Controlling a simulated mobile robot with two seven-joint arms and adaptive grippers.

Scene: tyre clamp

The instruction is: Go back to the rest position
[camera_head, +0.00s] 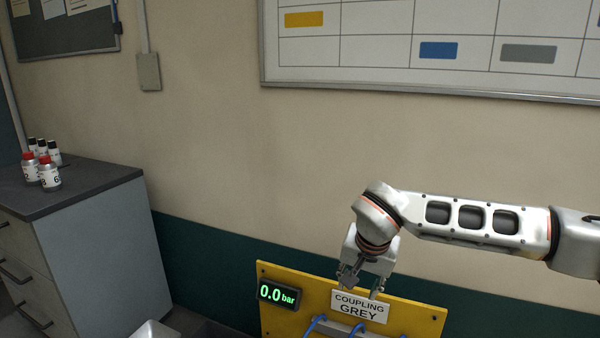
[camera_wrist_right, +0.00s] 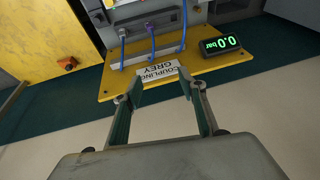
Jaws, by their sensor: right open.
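My right gripper (camera_head: 363,283) is above the top edge of a yellow panel (camera_head: 284,318) in the head view. In the right wrist view my right gripper (camera_wrist_right: 158,92) has its two fingers apart with nothing between them. A white sign reading "COUPLING GREY" (camera_head: 359,307) is on the panel, close to the fingers. The sign also shows in the right wrist view (camera_wrist_right: 163,74), just past the fingertips. I cannot tell the exact gap to the panel. My left gripper is in neither view.
A display reading 0.0 bar (camera_head: 278,295) is on the panel's left side. Blue hoses (camera_head: 316,324) run below the sign. A grey cabinet (camera_head: 110,235) with several small bottles (camera_head: 48,172) stands at the left. A whiteboard (camera_head: 440,60) hangs on the wall behind.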

